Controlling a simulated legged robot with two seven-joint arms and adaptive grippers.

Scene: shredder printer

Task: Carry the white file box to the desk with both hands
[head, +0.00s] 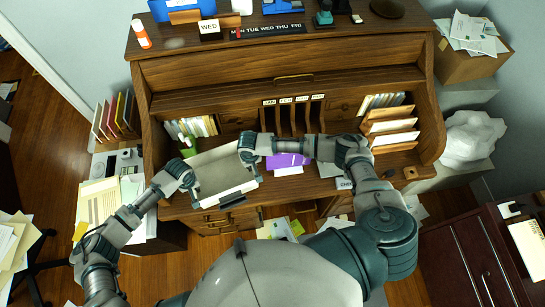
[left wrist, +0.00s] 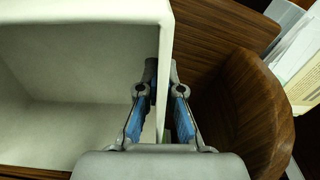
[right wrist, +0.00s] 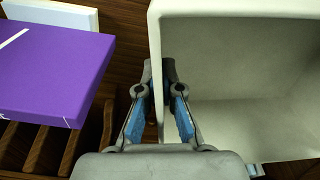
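The white file box (head: 222,172) is open-topped and empty inside, and sits at the left part of the wooden desk (head: 292,186). My left gripper (head: 188,180) is at the box's left side; in the left wrist view its fingers (left wrist: 160,105) straddle the box wall (left wrist: 163,60), one inside and one outside. My right gripper (head: 246,152) is at the box's right side; in the right wrist view its fingers (right wrist: 160,105) straddle the opposite wall (right wrist: 155,60). Both grippers look closed on the walls. The box's underside is hidden, so I cannot tell whether it touches the desk.
A purple box (head: 290,161) lies on the desk right of the file box. Upright files (head: 198,126) stand behind it, and a letter rack (head: 390,128) stands at the right. Papers (head: 100,205) cover a side surface at the left. Papers (head: 280,228) also lie on the floor.

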